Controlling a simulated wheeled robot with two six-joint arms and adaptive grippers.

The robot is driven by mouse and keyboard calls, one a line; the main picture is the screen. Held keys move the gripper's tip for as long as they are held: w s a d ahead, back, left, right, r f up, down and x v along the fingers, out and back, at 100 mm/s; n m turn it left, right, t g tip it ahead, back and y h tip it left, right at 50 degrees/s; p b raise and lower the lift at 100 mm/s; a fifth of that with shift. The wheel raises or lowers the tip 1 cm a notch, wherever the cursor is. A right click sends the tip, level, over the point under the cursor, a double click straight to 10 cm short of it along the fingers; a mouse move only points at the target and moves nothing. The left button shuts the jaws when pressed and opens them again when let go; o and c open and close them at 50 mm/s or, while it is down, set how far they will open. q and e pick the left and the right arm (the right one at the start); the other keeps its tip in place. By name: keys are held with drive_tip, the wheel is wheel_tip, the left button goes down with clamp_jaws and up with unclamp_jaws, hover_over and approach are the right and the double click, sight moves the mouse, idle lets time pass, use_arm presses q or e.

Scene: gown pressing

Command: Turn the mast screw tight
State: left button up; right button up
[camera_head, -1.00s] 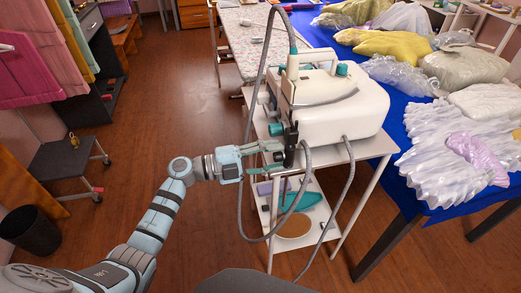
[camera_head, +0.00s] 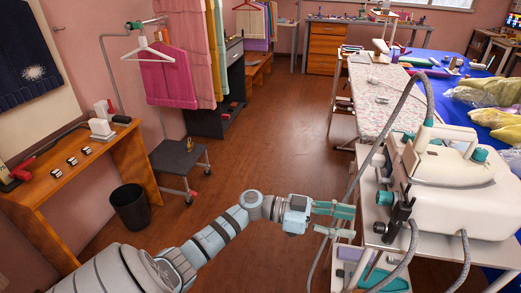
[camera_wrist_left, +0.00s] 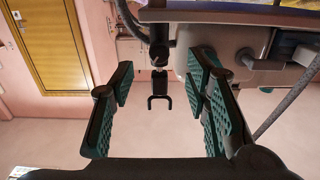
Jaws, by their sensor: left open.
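The white pressing station (camera_head: 455,205) with teal knobs stands on a small trolley at the right of the head view. A black upright clamp (camera_head: 396,217) is on its left side. In the wrist view a black stem with a U-shaped end (camera_wrist_left: 159,87) hangs beside the station; it may be the mast screw, but I cannot be sure. My left gripper (camera_head: 345,221) is open and empty, left of the clamp and apart from it. In the wrist view its green-padded fingers (camera_wrist_left: 160,112) stand wide either side of the stem's line. My right gripper is out of view.
A grey hose (camera_head: 361,165) loops down beside my left gripper. The trolley's lower shelf (camera_head: 345,268) holds a teal item. A wooden bench (camera_head: 95,165), a black bin (camera_head: 130,207) and a stool (camera_head: 180,160) stand left. The floor between is clear.

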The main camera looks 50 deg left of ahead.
use_arm(q)
drive_tip(key=v, duration=0.8)
drive_tip(key=w+a+f+n+t+y+p, duration=0.25)
drive_tip(key=a+f+n+t+y, duration=0.55)
drive_tip(key=f, duration=0.4)
drive_tip(key=s+a+f+n+g+y, duration=0.1)
drive_tip(key=s+f+g+y, duration=0.1)
drive_tip(key=f, duration=0.6)
drive_tip(key=s+a+f+n+g+y, duration=0.2)
drive_tip(key=s+f+y, duration=0.3)
drive_tip(key=f, duration=0.4)
drive_tip(key=shift+s+g, duration=0.6)
drive_tip(key=shift+s, duration=0.1)
